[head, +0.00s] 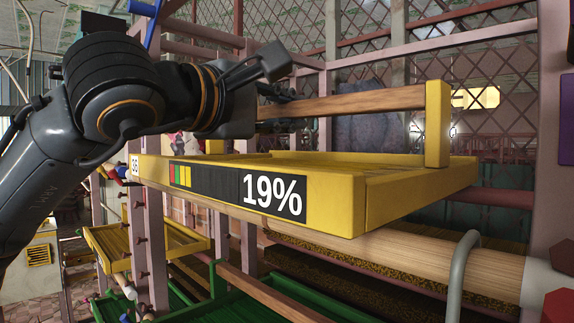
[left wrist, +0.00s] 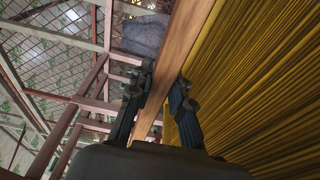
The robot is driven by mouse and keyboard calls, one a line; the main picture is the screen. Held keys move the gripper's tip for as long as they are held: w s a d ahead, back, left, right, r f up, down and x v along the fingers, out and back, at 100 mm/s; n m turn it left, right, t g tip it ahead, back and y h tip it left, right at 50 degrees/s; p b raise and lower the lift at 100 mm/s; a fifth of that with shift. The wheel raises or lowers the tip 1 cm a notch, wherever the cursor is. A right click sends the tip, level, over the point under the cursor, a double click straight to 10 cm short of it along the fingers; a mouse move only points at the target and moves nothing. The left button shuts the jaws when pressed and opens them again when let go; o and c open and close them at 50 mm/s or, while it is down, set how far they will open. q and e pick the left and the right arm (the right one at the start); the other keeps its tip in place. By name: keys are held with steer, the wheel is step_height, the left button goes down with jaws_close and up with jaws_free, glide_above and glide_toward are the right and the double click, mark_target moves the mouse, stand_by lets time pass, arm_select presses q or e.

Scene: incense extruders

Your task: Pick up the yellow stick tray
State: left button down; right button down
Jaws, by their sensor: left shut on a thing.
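The yellow stick tray (head: 335,203) fills the middle of the head view, with a dark "19%" label on its front. A wooden bar handle (head: 350,102) runs above it to a yellow post (head: 437,122) at the right. My left gripper (head: 278,98) comes in from the left at the bar. In the left wrist view, its fingers (left wrist: 160,89) are on either side of the wooden bar, shut on it. Thin yellow-brown sticks (left wrist: 250,75) fill the right of that view. My arm hides the tray's far left part. My right gripper is out of view.
A pale wooden roller (head: 430,262) runs close under the tray, with a grey curved bar (head: 461,275) in front of it. Another yellow tray (head: 187,260) is lower left, and a green tray (head: 245,306) is below. Pink frame posts (head: 146,230) and mesh stand close around.

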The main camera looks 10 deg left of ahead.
arm_select(q)
steer(key=shift+r, duration=0.45)
step_height(320, 180, up, 9)
steer(key=shift+f+b, duration=0.2)
steer(key=shift+b, duration=0.35)
steer(key=shift+f+b, duration=0.85)
steer(key=shift+b, duration=0.3)
steer(key=shift+r, duration=0.1)
